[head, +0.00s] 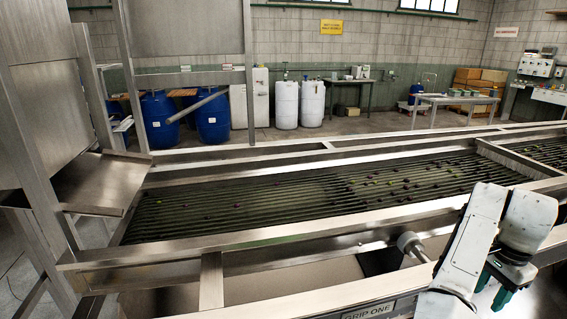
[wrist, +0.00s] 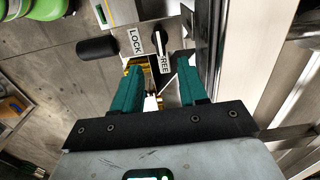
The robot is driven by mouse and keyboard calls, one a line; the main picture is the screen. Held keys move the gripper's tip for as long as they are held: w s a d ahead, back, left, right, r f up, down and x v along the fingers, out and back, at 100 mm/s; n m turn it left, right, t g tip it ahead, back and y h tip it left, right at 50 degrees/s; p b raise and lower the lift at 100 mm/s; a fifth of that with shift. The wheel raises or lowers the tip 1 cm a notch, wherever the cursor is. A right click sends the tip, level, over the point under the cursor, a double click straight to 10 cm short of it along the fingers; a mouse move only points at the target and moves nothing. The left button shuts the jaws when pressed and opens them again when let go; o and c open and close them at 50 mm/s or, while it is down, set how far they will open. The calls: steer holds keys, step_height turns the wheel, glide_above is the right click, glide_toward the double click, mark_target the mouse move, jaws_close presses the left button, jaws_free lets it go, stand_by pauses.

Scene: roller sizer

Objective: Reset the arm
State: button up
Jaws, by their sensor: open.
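My arm stands at the lower right of the head view, on the near side of the roller machine. My gripper (wrist: 158,66) shows in the wrist view with two teal fingers spread apart and nothing held between them. Its teal fingers (head: 494,290) also show low at the right of the head view, partly cut off and hidden by the arm. Just past the fingertips in the wrist view is a metal plate marked LOCK (wrist: 135,42) and FREE (wrist: 165,63). A black cylindrical handle (wrist: 97,48) lies left of the plate. I cannot tell whether the fingers touch anything.
The roller bed (head: 300,200) carries several small dark and green fruits. Its metal front rail (head: 250,238) runs close behind my arm. A rod with a round knob (head: 409,243) sticks out beside the arm. A green object (wrist: 38,8) stands on the floor at upper left.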

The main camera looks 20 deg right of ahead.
steer(key=s+f+n, duration=0.1)
steer(key=f, duration=0.1)
steer(key=s+a+f+n+h, duration=0.1)
steer(key=s+f, duration=0.1)
steer(key=s+a+f+n+h, duration=0.1)
steer(key=f, duration=0.1)
steer(key=shift+s+a+f+n, duration=0.1)
steer(key=shift+s+a+n, duration=0.05)
steer(key=shift+s+n, duration=0.15)
steer(key=s+a+f+n, duration=0.3)
steer(key=s+a+n, duration=0.1)
steer(key=a, duration=0.4)
steer(key=s+a+f+n+y, duration=0.1)
steer(key=s+a+f+n, duration=0.3)
steer(key=s+a, duration=0.3)
steer(key=s+a+f+n+t, duration=0.1)
steer(key=s+a+f+n, duration=0.3)
steer(key=a, duration=0.6)
steer(key=shift+s+a+f+n+y, duration=0.35)
steer(key=shift+s+n, duration=0.3)
steer(key=shift+n, duration=0.55)
